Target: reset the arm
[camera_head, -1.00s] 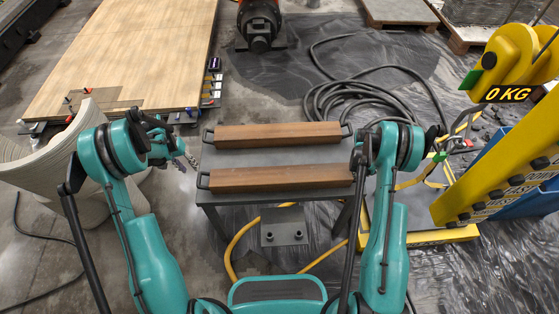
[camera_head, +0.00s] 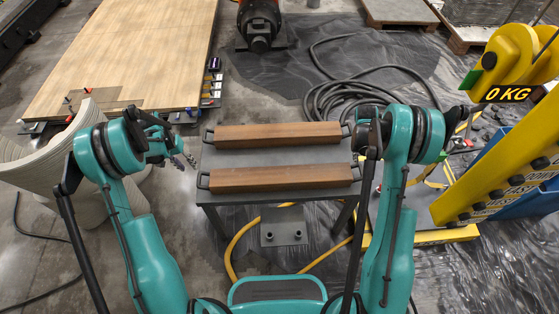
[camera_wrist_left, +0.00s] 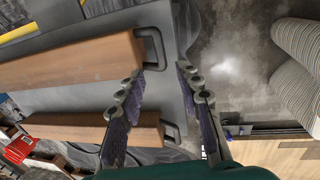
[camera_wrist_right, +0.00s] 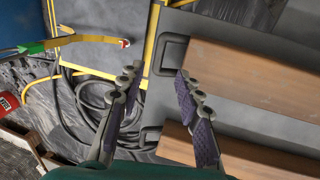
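My left gripper (camera_wrist_left: 160,75) is open and empty in the left wrist view, with its fingers apart above the edge of the grey table (camera_head: 275,155). In the head view its fingers (camera_head: 184,160) show just left of the table. My right gripper (camera_wrist_right: 158,75) is open and empty in the right wrist view, near the table's other end. In the head view its fingers are hidden behind my arm. Two brown wooden beams, the far one (camera_head: 270,133) and the near one (camera_head: 270,178), lie parallel on the table, with dark handles at the ends.
A curved layered concrete piece (camera_head: 85,150) is at the left. A wooden board (camera_head: 130,60) lies behind it. Black hoses (camera_head: 350,95) coil behind the table.

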